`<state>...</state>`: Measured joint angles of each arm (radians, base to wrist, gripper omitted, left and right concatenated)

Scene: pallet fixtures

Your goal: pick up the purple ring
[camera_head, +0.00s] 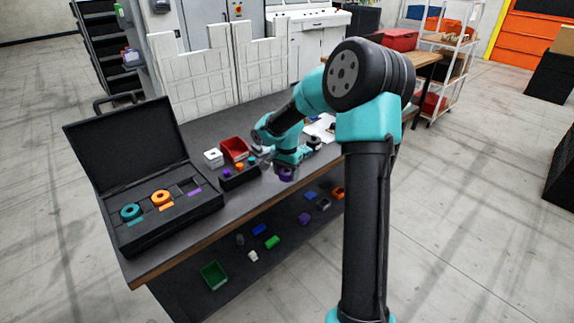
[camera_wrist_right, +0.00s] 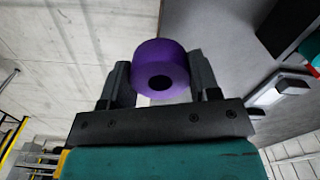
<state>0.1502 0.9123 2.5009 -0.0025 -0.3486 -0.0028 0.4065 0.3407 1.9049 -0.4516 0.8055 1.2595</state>
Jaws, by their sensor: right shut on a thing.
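The purple ring (camera_wrist_right: 160,62) sits between the two fingers of my right gripper (camera_wrist_right: 160,85) in the right wrist view, with its dark hole facing the camera. The fingers are shut on it. In the head view the purple ring (camera_head: 286,174) shows small beneath my right gripper (camera_head: 287,165), near the front edge of the table (camera_head: 262,190). Whether it touches the table cannot be told. My left gripper is not in view.
An open black case (camera_head: 110,222) on the left holds a teal ring (camera_head: 131,211) and an orange ring (camera_head: 161,198). A black holder (camera_head: 240,179) with small coloured pieces, a red bin (camera_head: 234,148) and a white block (camera_head: 213,157) stand between case and gripper. Loose parts lie on a lower shelf.

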